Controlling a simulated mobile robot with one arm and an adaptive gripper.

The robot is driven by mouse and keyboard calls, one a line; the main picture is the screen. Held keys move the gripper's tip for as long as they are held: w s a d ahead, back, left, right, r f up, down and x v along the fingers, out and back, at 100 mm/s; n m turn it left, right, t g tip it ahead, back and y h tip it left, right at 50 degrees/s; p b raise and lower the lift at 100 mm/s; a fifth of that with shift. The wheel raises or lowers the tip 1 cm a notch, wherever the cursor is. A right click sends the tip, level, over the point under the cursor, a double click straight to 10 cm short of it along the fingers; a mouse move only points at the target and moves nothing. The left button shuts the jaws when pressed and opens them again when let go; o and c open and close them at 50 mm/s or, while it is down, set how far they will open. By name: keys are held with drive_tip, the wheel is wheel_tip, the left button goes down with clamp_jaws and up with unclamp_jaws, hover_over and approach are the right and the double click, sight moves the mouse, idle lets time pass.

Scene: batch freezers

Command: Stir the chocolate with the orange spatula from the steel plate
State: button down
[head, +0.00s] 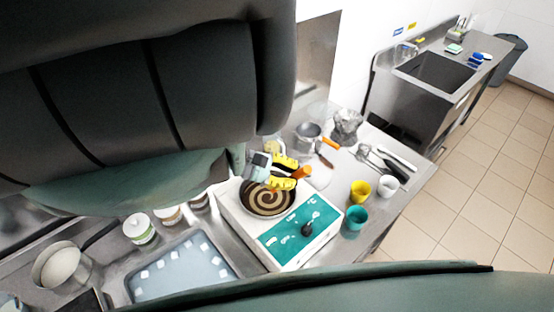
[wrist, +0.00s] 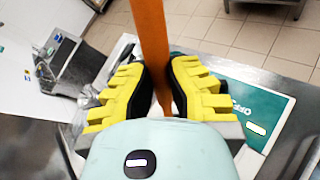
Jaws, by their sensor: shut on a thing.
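My gripper (head: 287,172) has yellow fingers and is shut on the orange spatula (wrist: 152,45). In the wrist view the orange shaft stands between the two fingers (wrist: 158,92). In the head view only a short orange piece (head: 302,172) shows beside the fingers; the spatula's far end cannot be made out. The chocolate (head: 268,198), a brown and cream swirl, is in a round pan on a white appliance with a teal panel. My gripper is over the pan's back edge in the picture. Whether the spatula touches the chocolate cannot be told.
A teal cup (head: 355,220), a yellow cup (head: 360,191) and a white cup (head: 387,186) stand right of the appliance (head: 294,230). A metal pot (head: 308,132) and utensils lie behind. A blue tray (head: 180,270) with white cubes is at front left.

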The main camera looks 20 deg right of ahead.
drive_tip(key=shift+s+d+f, duration=0.15)
drive_tip(key=shift+s+f, duration=0.35)
drive_tip(key=shift+f, duration=0.05)
drive_tip(key=shift+w+f+b, duration=0.1)
drive_tip(key=shift+f+b, duration=0.3)
drive_tip(key=shift+b, duration=0.1)
drive_tip(key=w+a+f+b, duration=0.1)
drive_tip(key=w+f+b, duration=0.2)
drive_tip(key=f+b, duration=0.3)
drive_tip(key=b, duration=0.3)
drive_tip(key=shift+w+a+b, duration=0.2)
drive_tip(key=shift+w+b, duration=0.1)
drive_tip(key=shift+w, duration=0.05)
drive_tip(key=shift+s+r, duration=0.1)
drive_tip(key=shift+r, duration=0.05)
